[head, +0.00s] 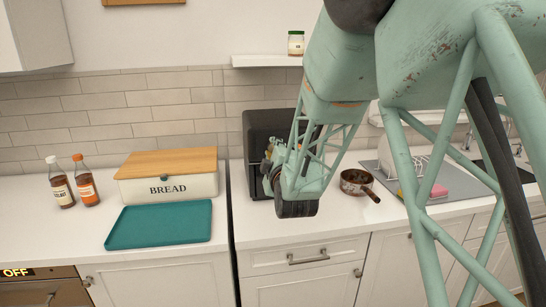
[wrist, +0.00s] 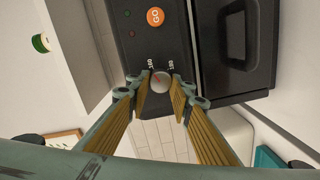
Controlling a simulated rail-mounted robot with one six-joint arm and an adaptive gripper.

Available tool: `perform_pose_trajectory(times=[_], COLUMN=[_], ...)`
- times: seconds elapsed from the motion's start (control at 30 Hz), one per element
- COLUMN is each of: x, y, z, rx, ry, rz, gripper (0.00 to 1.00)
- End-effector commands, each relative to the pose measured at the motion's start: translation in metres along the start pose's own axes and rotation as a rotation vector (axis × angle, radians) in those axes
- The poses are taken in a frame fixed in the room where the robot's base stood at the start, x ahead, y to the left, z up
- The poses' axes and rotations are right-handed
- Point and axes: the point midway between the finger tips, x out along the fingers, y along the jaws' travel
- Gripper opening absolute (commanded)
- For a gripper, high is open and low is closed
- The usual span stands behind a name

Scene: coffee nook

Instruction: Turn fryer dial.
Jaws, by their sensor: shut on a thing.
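The black fryer (head: 259,125) stands on the counter against the tiled wall, partly hidden behind my arm in the head view. In the wrist view, the fryer's front panel (wrist: 147,45) carries a small round grey dial (wrist: 161,83) with a reddish mark. Numbers are printed beside the dial, one reading 180. My gripper (wrist: 160,95) has its two fingers on either side of the dial and is shut on it. In the head view my arm hides the dial and most of the gripper.
An orange GO button (wrist: 155,17) is on the same panel, beside the dark fryer drawer (wrist: 232,45). The bread box (head: 168,186) and teal tray (head: 158,226) are left of the fryer. A brown pot (head: 355,181) stands close on the right.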

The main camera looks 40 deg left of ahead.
Motion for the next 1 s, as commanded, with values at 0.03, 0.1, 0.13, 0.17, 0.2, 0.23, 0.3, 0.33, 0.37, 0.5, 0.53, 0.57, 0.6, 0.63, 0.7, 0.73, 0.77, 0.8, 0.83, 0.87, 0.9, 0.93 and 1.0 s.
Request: perform_pose_trajectory(times=[0.03, 0.1, 0.13, 0.17, 0.2, 0.23, 0.3, 0.33, 0.37, 0.5, 0.53, 0.57, 0.6, 0.63, 0.7, 0.73, 0.77, 0.8, 0.83, 0.87, 0.9, 0.93, 1.0], x=[0.0004, 0.0004, 0.0003, 0.0004, 0.0004, 0.0003, 0.0003, 0.0003, 0.0002, 0.0003, 0.0003, 0.0003, 0.0003, 0.0003, 0.0003, 0.0003, 0.0003, 0.0003, 0.0003, 0.0004, 0.0004, 0.0004, 0.0004], y=[-0.0007, -0.0003, -0.0003, -0.0004, -0.0005, -0.0005, 0.0002, 0.0006, 0.001, 0.0019, 0.0021, 0.0022, 0.0024, 0.0025, 0.0029, 0.003, 0.0031, 0.0032, 0.0032, 0.0033, 0.0034, 0.0035, 0.0036], z=[0.0006, 0.0004, 0.0004, 0.0004, 0.0005, 0.0007, 0.0008, 0.0008, 0.0009, 0.001, 0.001, 0.001, 0.0012, 0.0013, 0.0015, 0.0016, 0.0016, 0.0016, 0.0016, 0.0016, 0.0016, 0.0016, 0.0018], rx=[0.031, 0.077, 0.098, 0.118, 0.146, 0.167, 0.217, 0.239, 0.26, 0.361, 0.382, 0.403, 0.432, 0.454, 0.505, 0.526, 0.547, 0.576, 0.598, 0.619, 0.647, 0.669, 0.72], ry=[0.003, 0.005, 0.007, 0.008, 0.009, 0.01, 0.012, 0.013, 0.014, 0.019, 0.02, 0.021, 0.022, 0.023, 0.025, 0.026, 0.027, 0.028, 0.03, 0.031, 0.032, 0.034, 0.036], rz=[0.002, 0.0, -0.001, -0.003, -0.005, -0.006, -0.008, -0.009, -0.01, -0.015, -0.017, -0.018, -0.019, -0.02, -0.022, -0.023, -0.025, -0.026, -0.027, -0.028, -0.03, -0.031, -0.033], gripper=[0.1, 0.1, 0.1, 0.1, 0.1, 0.1, 0.1, 0.1, 0.1, 0.1, 0.1, 0.1, 0.1, 0.1, 0.1, 0.1, 0.1, 0.1, 0.1, 0.1, 0.1, 0.1, 0.1])
